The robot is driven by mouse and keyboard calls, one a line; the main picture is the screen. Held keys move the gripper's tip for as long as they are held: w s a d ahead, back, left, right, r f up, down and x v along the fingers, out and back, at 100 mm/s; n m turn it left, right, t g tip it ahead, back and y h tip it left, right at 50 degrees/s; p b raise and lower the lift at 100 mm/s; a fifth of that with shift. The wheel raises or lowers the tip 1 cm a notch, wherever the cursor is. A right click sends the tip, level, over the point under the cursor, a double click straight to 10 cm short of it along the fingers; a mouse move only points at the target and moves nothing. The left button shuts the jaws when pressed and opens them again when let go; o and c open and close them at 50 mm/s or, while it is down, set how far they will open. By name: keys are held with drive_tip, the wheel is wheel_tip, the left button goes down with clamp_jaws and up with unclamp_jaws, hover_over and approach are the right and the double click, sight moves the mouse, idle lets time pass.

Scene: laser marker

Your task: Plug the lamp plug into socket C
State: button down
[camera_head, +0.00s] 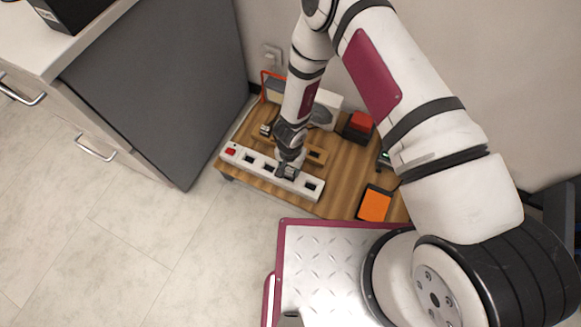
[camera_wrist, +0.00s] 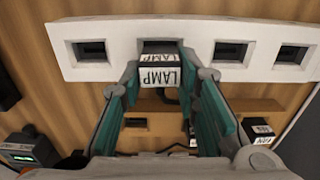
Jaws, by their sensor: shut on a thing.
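In the head view, my gripper (camera_head: 288,171) points down over the white power strip (camera_head: 317,197). The strip also shows at the top of the wrist view (camera_wrist: 120,35). The plug overlaps the lower edge of one dark socket (camera_wrist: 160,47), third from the red switch (camera_head: 230,151). I cannot tell whether its pins are in. No socket letters are readable.
A wooden rack (camera_head: 318,155) lies just behind the strip. Another labelled plug (camera_wrist: 259,130) and a device with a green screen (camera_wrist: 25,152) are nearby. An orange-topped box (camera_head: 374,205) and a red-and-black box (camera_head: 358,126) stand to the right. A grey cabinet (camera_head: 160,85) is left.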

drive_tip(key=shift+f+b, duration=0.6)
drive_tip(key=shift+f, duration=0.3)
drive_tip(key=c, duration=1.2)
unclamp_jaws()
drive_tip(key=shift+o, duration=0.2)
drive_tip(key=shift+r, duration=0.1)
wheel_tip(320, 180, up, 12)
drive_tip(key=shift+f, duration=0.1)
wheel_tip(320, 180, up, 6)
drive_tip(key=p, duration=0.6)
hover_over(291, 168)
drive_tip(key=shift+a, duration=0.1)
